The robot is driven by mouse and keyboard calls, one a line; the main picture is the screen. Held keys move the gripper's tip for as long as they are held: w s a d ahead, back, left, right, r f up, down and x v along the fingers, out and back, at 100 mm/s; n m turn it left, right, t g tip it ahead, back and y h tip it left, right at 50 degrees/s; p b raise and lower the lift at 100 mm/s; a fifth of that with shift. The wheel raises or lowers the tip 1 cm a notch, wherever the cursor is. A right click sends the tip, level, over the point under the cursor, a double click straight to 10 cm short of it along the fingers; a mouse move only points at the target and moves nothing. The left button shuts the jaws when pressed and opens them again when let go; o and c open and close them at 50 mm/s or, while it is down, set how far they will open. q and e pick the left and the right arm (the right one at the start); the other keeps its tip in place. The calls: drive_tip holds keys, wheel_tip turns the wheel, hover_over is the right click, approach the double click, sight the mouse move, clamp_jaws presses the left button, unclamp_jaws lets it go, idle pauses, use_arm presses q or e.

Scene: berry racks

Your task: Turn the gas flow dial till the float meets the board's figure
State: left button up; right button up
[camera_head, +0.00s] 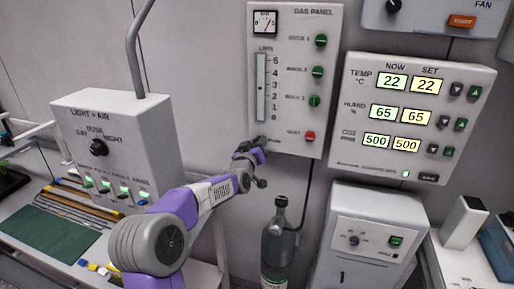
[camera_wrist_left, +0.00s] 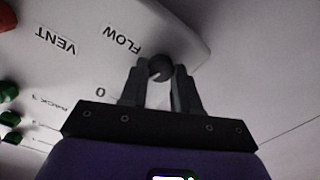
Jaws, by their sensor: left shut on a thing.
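The white gas panel (camera_head: 332,112) hangs on the wall in the head view. Its flow tube (camera_head: 261,88) has a scale from 0 to 5 beside it; the float is too small to read. My left gripper (camera_head: 257,148) is at the panel's lower left corner and hides the dial there. In the left wrist view, the fingers of my left gripper (camera_wrist_left: 160,82) are shut on the dark round flow dial (camera_wrist_left: 160,67), next to the upside-down FLOW label. The display board (camera_head: 415,115) shows NOW and SET figures: 22 and 22, 65 and 65, 500 and 500.
Green knobs (camera_head: 320,41) and a red vent knob (camera_head: 309,136) are on the gas panel. A grey gas bottle (camera_head: 278,245) stands below it. A light and air box (camera_head: 118,145) is at the left. A white cabinet (camera_head: 368,235) is below the display board.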

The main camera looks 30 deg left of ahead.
use_arm(q)
drive_tip(key=m+b, duration=0.2)
drive_tip(key=m, duration=1)
drive_tip(key=shift+d, duration=0.1)
idle(0.4)
drive_tip(key=o, duration=1)
drive_tip(key=shift+o, duration=0.2)
drive_tip(key=shift+s, duration=0.1)
drive_tip(key=v, duration=0.7)
drive_tip(key=shift+s, duration=0.2)
